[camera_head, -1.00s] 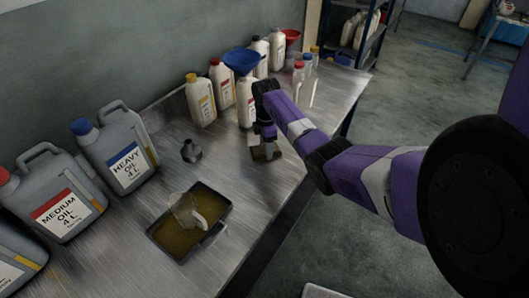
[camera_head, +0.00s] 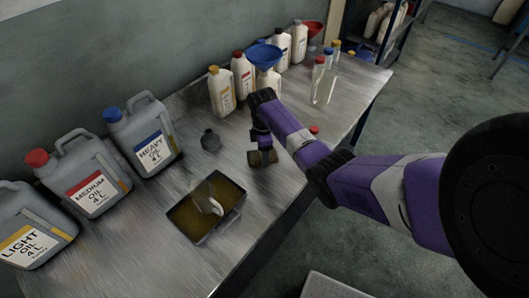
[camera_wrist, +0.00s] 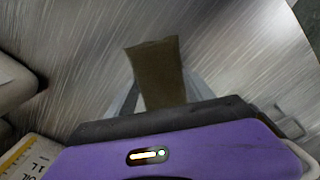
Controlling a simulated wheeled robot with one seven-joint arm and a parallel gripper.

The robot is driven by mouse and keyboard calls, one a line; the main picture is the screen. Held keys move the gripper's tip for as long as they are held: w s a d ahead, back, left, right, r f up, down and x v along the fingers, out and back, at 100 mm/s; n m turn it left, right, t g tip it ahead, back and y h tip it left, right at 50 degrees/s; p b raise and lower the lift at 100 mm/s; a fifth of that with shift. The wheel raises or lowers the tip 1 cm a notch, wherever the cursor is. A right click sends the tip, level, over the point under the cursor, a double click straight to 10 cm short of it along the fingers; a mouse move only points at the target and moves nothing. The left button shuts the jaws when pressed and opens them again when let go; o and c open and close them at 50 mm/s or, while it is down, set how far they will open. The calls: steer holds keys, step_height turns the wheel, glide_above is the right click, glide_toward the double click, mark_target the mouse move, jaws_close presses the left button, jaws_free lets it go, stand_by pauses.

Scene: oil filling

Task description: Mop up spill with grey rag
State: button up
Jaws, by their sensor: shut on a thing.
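My gripper (camera_head: 264,150) is low over the metal workbench, right of the drip tray. It is shut on the rag (camera_head: 260,160), which hangs below the fingers at the table surface; I cannot tell whether it touches. In the wrist view the rag (camera_wrist: 157,68) looks brownish olive rather than grey and sticks out beyond the fingers. I cannot make out a distinct spill on the bench top; part of the surface is hidden by the rag and my arm.
The black drip tray (camera_head: 237,216) holds brown oil and a pale scoop-like thing. Grey oil canisters (camera_head: 85,182) line the wall at left. Several bottles and a blue funnel (camera_head: 264,54) stand at the back. Bare bench lies left of the tray.

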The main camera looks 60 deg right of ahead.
steer(key=d+b, duration=0.4)
steer(key=d, duration=0.1)
steer(key=d+b, duration=0.2)
steer(key=d, duration=0.1)
steer(key=shift+d+f+b, duration=0.2)
steer(key=shift+f+b, duration=0.1)
steer(key=shift+d+r, duration=0.15)
steer(key=shift+d, duration=0.1)
steer(key=shift+s+a+r+p, duration=0.15)
steer(key=shift+a+r+p, duration=0.15)
steer(key=shift+p, duration=0.25)
steer(key=a+p, duration=0.1)
steer(key=p, duration=0.1)
steer(key=s+a+p, duration=0.1)
steer(key=p, duration=0.1)
steer(key=a+p, duration=0.1)
steer(key=a, duration=0.1)
steer(key=shift+s+p, duration=0.3)
steer(key=shift+p, duration=0.1)
steer(key=shift+s+a+f, duration=0.1)
steer(key=shift+a+f, duration=0.1)
steer(key=shift+f, duration=0.05)
steer(key=shift+r, duration=0.1)
step_height(320, 180, up, 3)
steer(key=shift+f+p, duration=0.2)
steer(key=shift+p, duration=0.55)
steer(key=shift+r, duration=2.2)
